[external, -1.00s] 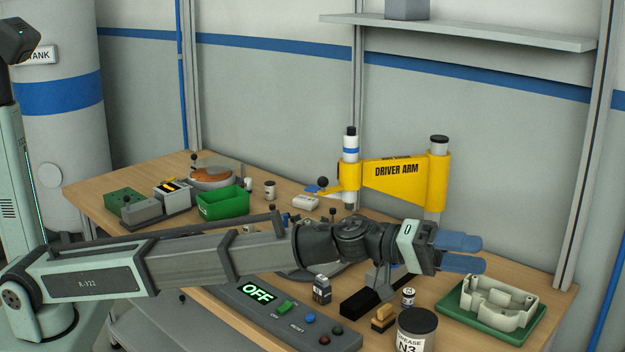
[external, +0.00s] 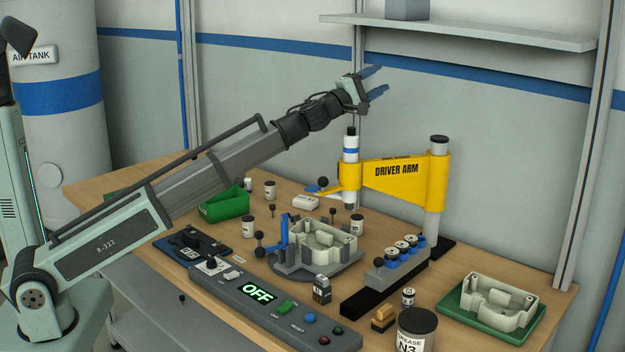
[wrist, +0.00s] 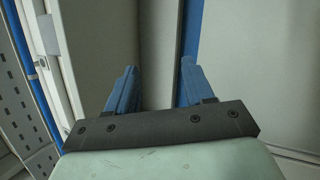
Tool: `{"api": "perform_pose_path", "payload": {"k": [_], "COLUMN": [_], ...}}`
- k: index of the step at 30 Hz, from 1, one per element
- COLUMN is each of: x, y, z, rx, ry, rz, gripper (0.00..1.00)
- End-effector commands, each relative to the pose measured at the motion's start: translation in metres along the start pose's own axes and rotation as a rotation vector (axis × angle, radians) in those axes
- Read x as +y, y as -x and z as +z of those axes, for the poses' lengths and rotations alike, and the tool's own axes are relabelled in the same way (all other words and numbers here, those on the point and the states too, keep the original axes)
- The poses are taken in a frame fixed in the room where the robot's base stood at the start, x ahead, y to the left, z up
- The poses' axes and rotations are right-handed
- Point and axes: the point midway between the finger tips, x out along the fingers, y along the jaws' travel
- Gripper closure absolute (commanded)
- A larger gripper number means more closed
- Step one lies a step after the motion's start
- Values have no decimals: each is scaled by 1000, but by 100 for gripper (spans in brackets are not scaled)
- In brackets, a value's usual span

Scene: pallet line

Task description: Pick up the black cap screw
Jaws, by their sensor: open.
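My gripper (external: 380,79) is raised high at the end of my arm, above the bench and in front of the wall, left of the yellow driver arm's upper part. Its two blue fingers are apart with nothing between them. In the wrist view my gripper (wrist: 159,68) is also open and empty, facing grey wall panels and a blue stripe. I cannot make out a black cap screw for certain in either view. The inside of the green bin (external: 224,206), partly behind my arm, is hidden.
The yellow driver arm (external: 398,180) stands at the back. A pale housing (external: 322,243) sits in the central fixture, and another housing (external: 497,300) on a green tray (external: 455,306) at right. A control box (external: 229,287) reads OFF. A grease jar (external: 416,330) stands in front.

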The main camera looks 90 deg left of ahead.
Motion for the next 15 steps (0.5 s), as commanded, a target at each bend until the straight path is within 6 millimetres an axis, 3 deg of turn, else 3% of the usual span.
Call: {"api": "perform_pose_path", "payload": {"k": [1,6,9,15], "x": [8,33,45,62], "y": [-4,-6,-6,-4], "z": [-35,-125,-165,-224], "rx": [47,155,189,192], "ry": [-9,-73,-144,-381], "rz": [7,27,35,35], "gripper": [48,48,48,48]}}
